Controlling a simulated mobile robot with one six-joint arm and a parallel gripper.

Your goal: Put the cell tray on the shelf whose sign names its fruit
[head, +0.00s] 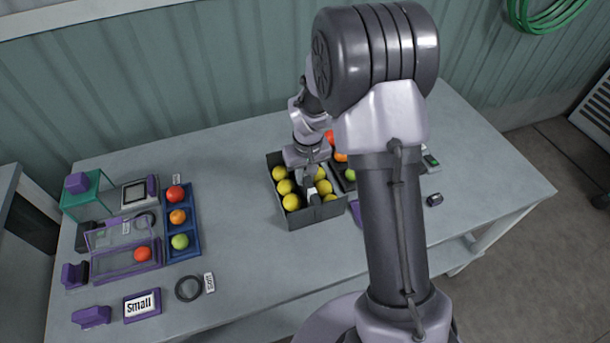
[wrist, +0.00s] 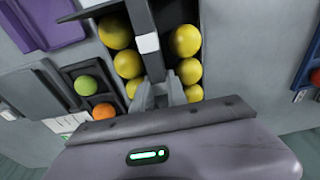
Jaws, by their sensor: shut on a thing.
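The cell tray (head: 318,216) is a dark grey box with several round yellow fruits in two rows and a raised bar along its middle. It is at the middle of the table, and I cannot tell whether it touches the tabletop. My gripper (head: 311,194) points down into it, shut on the middle bar. In the wrist view the fingers of my gripper (wrist: 165,92) close on the bar of the tray (wrist: 143,14), with yellow fruits on both sides. No shelf sign naming a fruit is readable in either view.
Right of the tray, partly behind my arm, a dark holder has red, orange and green fruits (head: 350,175). At left are a blue tray (head: 194,222) with three fruits, a clear-walled purple box (head: 125,262), a black ring (head: 188,289) and a "small" sign (head: 142,304). The table (head: 240,180) is clear between.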

